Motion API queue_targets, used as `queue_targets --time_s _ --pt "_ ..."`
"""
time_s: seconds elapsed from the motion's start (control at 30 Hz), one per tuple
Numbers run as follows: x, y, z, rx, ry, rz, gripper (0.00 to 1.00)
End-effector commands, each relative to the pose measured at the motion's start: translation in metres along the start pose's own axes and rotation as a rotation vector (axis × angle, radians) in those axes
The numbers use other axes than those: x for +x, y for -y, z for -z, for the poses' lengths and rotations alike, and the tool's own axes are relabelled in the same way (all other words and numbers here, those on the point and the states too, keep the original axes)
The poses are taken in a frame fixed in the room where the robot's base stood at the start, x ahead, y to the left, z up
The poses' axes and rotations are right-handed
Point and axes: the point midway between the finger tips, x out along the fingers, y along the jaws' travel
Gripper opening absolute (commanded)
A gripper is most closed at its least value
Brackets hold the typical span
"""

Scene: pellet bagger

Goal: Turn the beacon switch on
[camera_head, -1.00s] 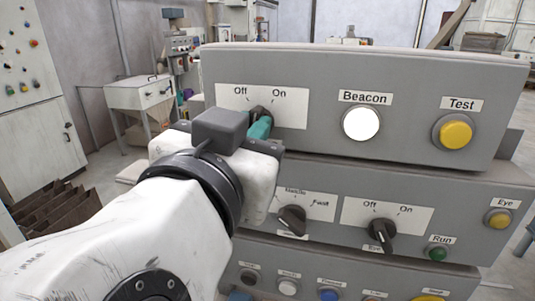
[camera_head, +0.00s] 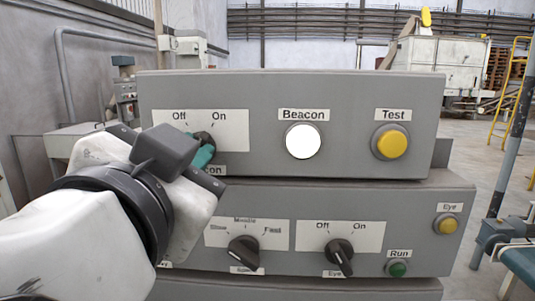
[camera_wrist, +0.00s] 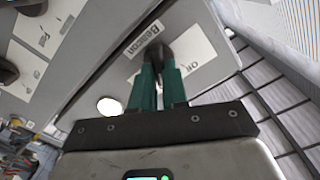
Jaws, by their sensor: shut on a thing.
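The beacon switch (camera_head: 203,138) is a dark rotary knob on a white plate marked Off and On, at the left of the upper grey panel. My gripper (camera_head: 205,151) is at this knob, its teal fingers shut on it. The wrist view shows the knob (camera_wrist: 159,52) between the two fingertips of my gripper (camera_wrist: 158,72), beside the Beacon label. My gripper partly covers the knob and the label below it, so I cannot tell which mark it points to. The round beacon lamp (camera_head: 303,141) shows bright white under its Beacon label.
A yellow Test button (camera_head: 391,142) is at the upper panel's right. The lower panel has a three-position knob (camera_head: 243,251), an Off/On knob (camera_head: 340,254), a green Run button (camera_head: 397,269) and a yellow Eye button (camera_head: 447,224). Open floor shows at the right.

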Motion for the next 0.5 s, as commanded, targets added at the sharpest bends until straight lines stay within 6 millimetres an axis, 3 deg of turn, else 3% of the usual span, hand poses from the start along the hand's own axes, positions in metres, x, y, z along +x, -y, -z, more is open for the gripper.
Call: queue_targets --time_s 0.17,0.2,0.43,0.5 --pt "-0.0001 0.0000 -0.0002 0.002 0.001 0.000 0.00" --pt "-0.0001 0.0000 -0.0002 0.002 0.001 0.000 0.18" --pt "0.0000 -0.0001 -0.0001 0.001 0.001 0.000 0.39" --pt "0.0000 -0.0001 -0.0001 0.001 0.000 0.000 0.39"
